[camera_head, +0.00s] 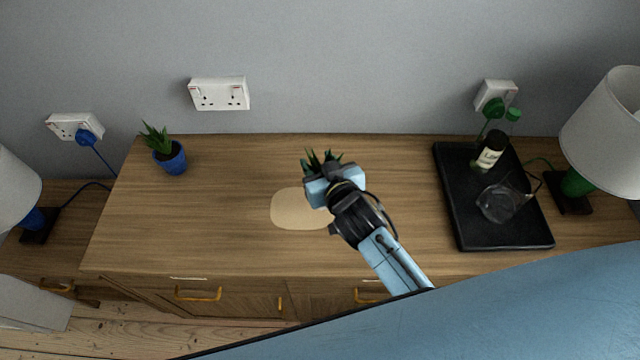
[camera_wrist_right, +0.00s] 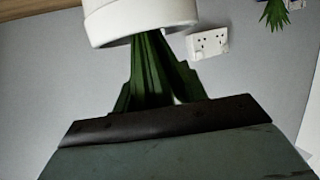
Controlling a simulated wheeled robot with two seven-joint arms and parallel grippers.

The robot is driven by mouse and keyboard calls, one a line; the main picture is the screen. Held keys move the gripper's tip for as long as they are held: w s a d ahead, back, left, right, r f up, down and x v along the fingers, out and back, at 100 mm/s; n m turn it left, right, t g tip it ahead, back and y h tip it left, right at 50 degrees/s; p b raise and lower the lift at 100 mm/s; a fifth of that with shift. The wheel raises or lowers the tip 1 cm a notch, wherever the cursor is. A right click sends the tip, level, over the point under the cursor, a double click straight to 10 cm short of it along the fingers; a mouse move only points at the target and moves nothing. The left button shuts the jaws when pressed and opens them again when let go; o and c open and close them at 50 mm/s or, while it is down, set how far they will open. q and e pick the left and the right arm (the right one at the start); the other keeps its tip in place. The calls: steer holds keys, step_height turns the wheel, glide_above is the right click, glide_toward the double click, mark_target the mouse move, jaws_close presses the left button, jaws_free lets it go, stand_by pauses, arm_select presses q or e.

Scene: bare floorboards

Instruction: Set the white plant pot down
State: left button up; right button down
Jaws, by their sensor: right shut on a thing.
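The white plant pot (camera_wrist_right: 140,22) shows at the top of the right wrist view, its green spiky leaves (camera_wrist_right: 152,75) running down to my gripper. In the head view only the leaf tips (camera_head: 318,160) show, and the pot itself is hidden behind the gripper. My right gripper (camera_head: 335,186) is shut on the potted plant over the middle of the wooden cabinet top (camera_head: 220,235). Whether the pot's base touches the wood cannot be told. A pale rounded patch (camera_head: 293,210) lies on the top, just left of and partly under the gripper. My left gripper is not in view.
A blue pot with a plant (camera_head: 171,160) stands at the back left. A black tray (camera_head: 490,238) at the right holds a dark bottle (camera_head: 490,150) and a clear glass vessel (camera_head: 500,203). White-shaded lamps flank the cabinet. The wood between blue pot and tray is otherwise clear.

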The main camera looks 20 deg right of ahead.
steer(key=shift+w+f+b, duration=0.1)
steer(key=shift+f+b, duration=0.4)
steer(key=shift+f, duration=2.05)
steer(key=shift+f, duration=0.2)
steer(key=c, duration=0.8)
jaws_free()
steer(key=shift+r, duration=0.2)
steer(key=v, duration=1.2)
